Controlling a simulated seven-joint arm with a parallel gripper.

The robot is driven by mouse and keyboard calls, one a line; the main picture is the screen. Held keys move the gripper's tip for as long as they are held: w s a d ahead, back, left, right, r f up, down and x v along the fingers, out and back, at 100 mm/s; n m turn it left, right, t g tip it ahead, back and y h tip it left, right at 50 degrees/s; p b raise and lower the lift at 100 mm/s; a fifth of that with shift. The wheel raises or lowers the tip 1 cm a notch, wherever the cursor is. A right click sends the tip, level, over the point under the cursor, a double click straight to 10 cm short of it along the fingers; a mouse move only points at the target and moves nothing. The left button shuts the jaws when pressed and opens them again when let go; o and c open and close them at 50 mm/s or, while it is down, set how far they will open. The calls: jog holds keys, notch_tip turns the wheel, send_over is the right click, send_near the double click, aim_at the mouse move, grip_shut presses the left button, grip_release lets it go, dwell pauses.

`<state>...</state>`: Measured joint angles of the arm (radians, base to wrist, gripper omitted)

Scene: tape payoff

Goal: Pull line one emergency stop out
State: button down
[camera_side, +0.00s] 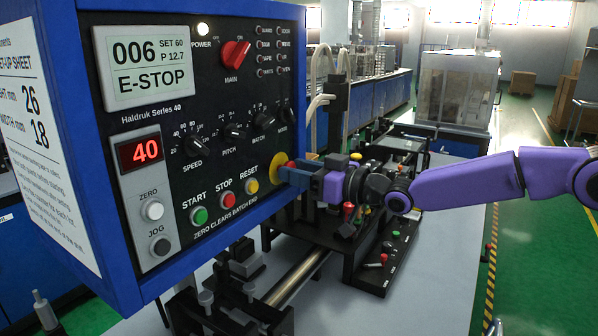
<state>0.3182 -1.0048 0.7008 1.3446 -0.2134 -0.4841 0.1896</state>
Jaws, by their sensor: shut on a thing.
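The emergency stop is a red button on a yellow round plate (278,168) at the lower right of the blue control panel (75,130). Only a bit of the red head (291,164) shows past my gripper. My gripper (290,174), with blue fingers, reaches in from the right and is shut on the red head. The fingers hide most of the button. The panel screen (150,67) reads "006", "SET 60", "P 12.7" and "E-STOP".
Left of the stop are the green start (199,216), red stop (228,200) and yellow reset (251,186) buttons. A red main switch (235,55) and black knobs sit above. A black machine frame (375,275) with small buttons stands below my arm.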

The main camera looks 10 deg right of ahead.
jog(key=shift+s+d, duration=0.35)
jog(key=shift+s, duration=0.1)
jog(key=c, duration=0.6)
grip_release()
jog(key=v, duration=1.7)
jog(key=shift+s+d+r, duration=0.1)
jog(key=shift+s+d, duration=0.05)
jog(key=shift+d, duration=0.05)
